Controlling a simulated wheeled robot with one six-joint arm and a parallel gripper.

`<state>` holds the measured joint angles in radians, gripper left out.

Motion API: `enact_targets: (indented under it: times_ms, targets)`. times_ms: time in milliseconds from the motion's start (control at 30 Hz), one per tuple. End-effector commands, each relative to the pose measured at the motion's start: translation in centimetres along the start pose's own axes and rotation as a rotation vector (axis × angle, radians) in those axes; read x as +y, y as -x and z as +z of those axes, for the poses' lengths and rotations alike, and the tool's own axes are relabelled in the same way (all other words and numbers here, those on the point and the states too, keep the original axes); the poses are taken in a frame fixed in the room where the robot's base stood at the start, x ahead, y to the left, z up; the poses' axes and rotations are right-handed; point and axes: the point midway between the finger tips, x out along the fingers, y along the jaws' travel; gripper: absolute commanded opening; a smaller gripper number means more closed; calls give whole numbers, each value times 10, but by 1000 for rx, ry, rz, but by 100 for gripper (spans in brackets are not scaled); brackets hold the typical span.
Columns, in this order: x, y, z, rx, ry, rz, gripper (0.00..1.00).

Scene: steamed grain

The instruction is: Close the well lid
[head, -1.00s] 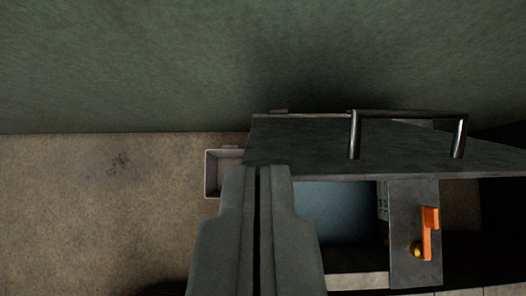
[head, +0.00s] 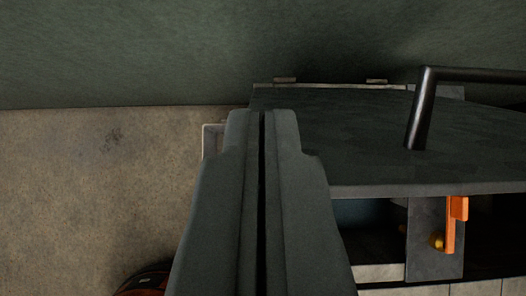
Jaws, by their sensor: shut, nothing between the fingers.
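The well lid (head: 345,140) is a dark grey panel on hinges along its back edge, with a dark bar handle (head: 421,110) at the right. The lid stands partly open over the well. A strip of the well's blue-grey inside (head: 365,212) shows below the lid's front edge; the rest is hidden. My gripper (head: 263,115) is shut and empty. Its tips overlap the left part of the lid in the picture; I cannot tell whether they touch it.
An orange lever (head: 452,225) with a yellow knob sits on a grey panel (head: 425,262) right of the well opening. A pale box (head: 212,138) is partly hidden left of my gripper. A reddish-brown round object (head: 145,282) shows at the bottom. The brown surface (head: 80,190) at left is mostly clear.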

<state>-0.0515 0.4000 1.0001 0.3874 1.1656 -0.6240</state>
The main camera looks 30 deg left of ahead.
Motion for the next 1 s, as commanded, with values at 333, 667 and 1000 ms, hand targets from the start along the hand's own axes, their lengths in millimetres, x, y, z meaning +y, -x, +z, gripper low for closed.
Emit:
enact_targets:
  times_ms: [333,667,1000]
  targets:
    - [0,2,5,0,1,0,0]
    - [0,4,9,9,1,0,0]
    - [0,16,44,86,-1,1,0]
